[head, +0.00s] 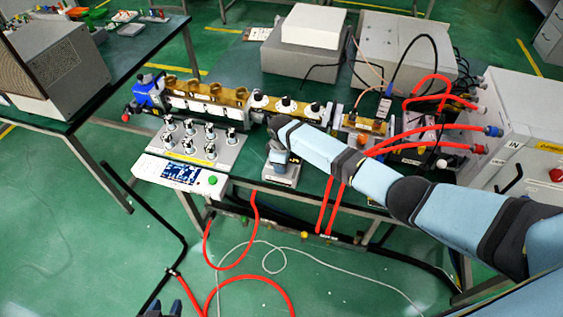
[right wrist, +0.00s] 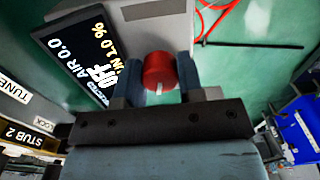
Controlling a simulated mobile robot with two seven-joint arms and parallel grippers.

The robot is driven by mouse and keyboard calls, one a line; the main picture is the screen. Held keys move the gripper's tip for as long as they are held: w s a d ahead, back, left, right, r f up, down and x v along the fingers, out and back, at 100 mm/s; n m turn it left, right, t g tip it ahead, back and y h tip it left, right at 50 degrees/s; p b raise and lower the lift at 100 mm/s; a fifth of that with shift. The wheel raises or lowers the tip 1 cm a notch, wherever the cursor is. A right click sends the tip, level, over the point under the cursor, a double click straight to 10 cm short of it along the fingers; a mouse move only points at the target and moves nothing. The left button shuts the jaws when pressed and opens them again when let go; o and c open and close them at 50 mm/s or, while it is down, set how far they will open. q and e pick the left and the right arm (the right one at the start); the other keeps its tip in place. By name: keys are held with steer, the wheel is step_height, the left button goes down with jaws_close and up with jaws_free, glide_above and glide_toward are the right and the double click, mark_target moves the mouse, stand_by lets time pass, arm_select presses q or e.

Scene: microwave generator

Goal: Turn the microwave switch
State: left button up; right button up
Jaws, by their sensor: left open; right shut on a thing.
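A red knob (right wrist: 159,69) with a white mark sits between the two fingers of my right gripper (right wrist: 160,84) in the right wrist view. The fingers are shut on its sides. The knob is beside a dark display (right wrist: 78,58) with white text, including "OFF" and "AIR 0.0". In the head view my right gripper (head: 279,157) is over a small grey box (head: 282,176) at the table's front edge. The arm and gripper hide the knob there. My left gripper (head: 165,309) is open and empty at the bottom edge, away from the table.
A white control panel with a screen (head: 180,173) and a plate of several knobs (head: 197,143) stand left of my right gripper. A brass waveguide row (head: 208,90) lies behind. Red hoses (head: 430,131) run to a grey cabinet (head: 525,125) at right.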

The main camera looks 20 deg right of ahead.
steer(key=shift+n, duration=1.2)
steer(key=o, duration=0.7)
steer(key=shift+c, duration=0.2)
steer(key=shift+r, duration=0.1)
step_height(320, 180, up, 14)
steer(key=shift+b, duration=0.3)
